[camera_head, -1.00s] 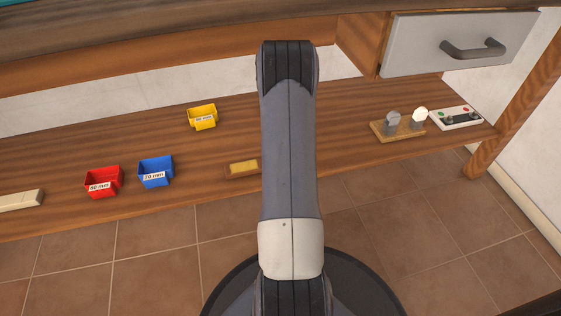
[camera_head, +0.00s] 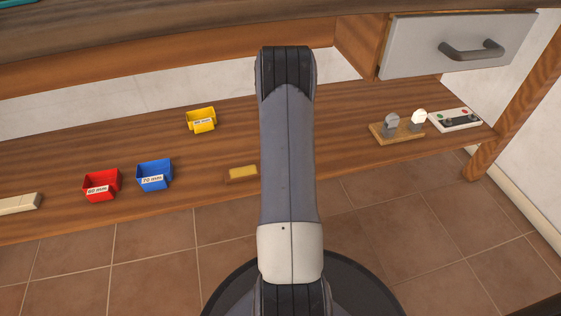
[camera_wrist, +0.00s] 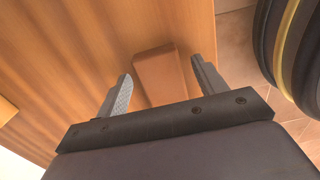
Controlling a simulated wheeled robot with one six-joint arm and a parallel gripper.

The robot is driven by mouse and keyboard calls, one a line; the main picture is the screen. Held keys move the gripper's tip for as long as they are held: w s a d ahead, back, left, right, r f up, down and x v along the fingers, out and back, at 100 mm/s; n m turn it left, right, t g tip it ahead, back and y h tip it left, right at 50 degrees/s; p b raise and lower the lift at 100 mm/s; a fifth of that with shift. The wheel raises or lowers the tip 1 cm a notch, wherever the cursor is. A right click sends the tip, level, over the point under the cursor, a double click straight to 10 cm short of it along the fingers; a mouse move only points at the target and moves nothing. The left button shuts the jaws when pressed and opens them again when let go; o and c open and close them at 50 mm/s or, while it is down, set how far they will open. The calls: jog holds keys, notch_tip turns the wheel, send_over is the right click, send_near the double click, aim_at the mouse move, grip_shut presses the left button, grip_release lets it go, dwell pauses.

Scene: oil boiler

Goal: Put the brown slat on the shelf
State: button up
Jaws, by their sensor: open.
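A brown slat (camera_wrist: 160,72) shows in the wrist view as a plain block over the wooden surface. It lies between the two fingers of my gripper (camera_wrist: 162,78). The gripper is open, with a narrow gap visible on each side of the slat. I cannot tell whether the slat rests on the wood or is clear of it. In the head view my arm hides the gripper and I cannot make out the slat. The long wooden shelf (camera_head: 90,212) runs across the head view below the bench.
A small yellow block (camera_head: 243,172) lies left of my arm. Red (camera_head: 101,186), blue (camera_head: 154,175) and yellow (camera_head: 201,119) bins stand farther left. A switch board (camera_head: 397,132) and a button box (camera_head: 455,119) sit at right. A drawer (camera_head: 455,45) hangs above.

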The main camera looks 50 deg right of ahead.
notch_tip(320, 180, up, 8)
jog(key=p, duration=0.3)
jog(key=shift+f+p, duration=0.15)
jog(key=shift+p, duration=0.15)
